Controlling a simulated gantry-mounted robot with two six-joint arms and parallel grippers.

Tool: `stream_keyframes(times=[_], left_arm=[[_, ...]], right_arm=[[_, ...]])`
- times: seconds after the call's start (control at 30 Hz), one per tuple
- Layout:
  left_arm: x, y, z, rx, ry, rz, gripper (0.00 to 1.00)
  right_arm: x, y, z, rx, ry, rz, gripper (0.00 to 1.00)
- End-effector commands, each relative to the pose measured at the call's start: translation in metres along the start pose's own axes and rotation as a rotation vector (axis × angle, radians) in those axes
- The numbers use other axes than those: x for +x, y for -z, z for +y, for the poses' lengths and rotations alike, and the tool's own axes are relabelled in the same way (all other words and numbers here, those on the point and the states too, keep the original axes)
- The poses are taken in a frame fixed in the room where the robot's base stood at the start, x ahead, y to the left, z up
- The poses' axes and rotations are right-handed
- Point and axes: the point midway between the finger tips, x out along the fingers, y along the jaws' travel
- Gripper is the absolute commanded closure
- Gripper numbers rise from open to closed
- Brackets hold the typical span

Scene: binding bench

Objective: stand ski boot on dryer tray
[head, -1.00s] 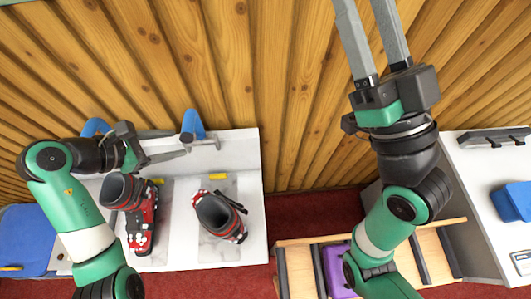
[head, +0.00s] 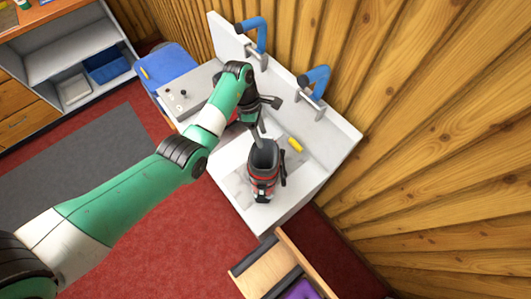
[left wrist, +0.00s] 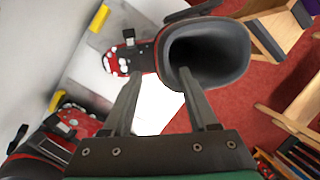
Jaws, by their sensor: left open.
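A grey, red and black ski boot (head: 263,172) stands on the white tray-like bench (head: 318,172), its dark open cuff facing up. In the left wrist view the boot's cuff (left wrist: 210,50) and red toe (left wrist: 118,62) lie just beyond the fingers. My left gripper (head: 260,126) is open and empty, close to the boot's cuff on its far side. A second red and black boot (left wrist: 72,122) is at the lower left of the left wrist view; my arm mostly hides it in the head view. My right gripper is out of view.
Two blue-handled clamps (head: 315,80) rise at the bench's back edge by the wooden wall. A yellow strip (head: 295,144) lies beside the boot. A wooden rack (head: 265,275) stands near the front edge. A blue bin-like object (head: 165,68) is at the left.

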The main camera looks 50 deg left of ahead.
Motion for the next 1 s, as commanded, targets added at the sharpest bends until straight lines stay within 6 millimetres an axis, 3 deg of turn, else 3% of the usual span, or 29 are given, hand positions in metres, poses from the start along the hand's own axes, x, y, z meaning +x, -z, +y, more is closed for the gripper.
stream_keyframes(times=[0.17, 0.43, 0.7, 1.0], left_arm=[[0.006, -0.001, -0.001, 0.001, 0.001, 0.0, 0.41], [0.05, -0.005, -0.003, 0.001, 0.001, 0.0, 0.41], [0.053, -0.006, -0.003, 0.001, -0.001, 0.0, 0.41], [0.053, -0.006, -0.003, 0.001, -0.001, -0.001, 0.95]], right_arm=[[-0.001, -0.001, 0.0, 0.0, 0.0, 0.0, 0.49], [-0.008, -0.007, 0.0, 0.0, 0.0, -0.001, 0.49], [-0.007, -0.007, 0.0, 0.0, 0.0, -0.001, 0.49], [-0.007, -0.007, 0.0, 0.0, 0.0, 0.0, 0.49]])
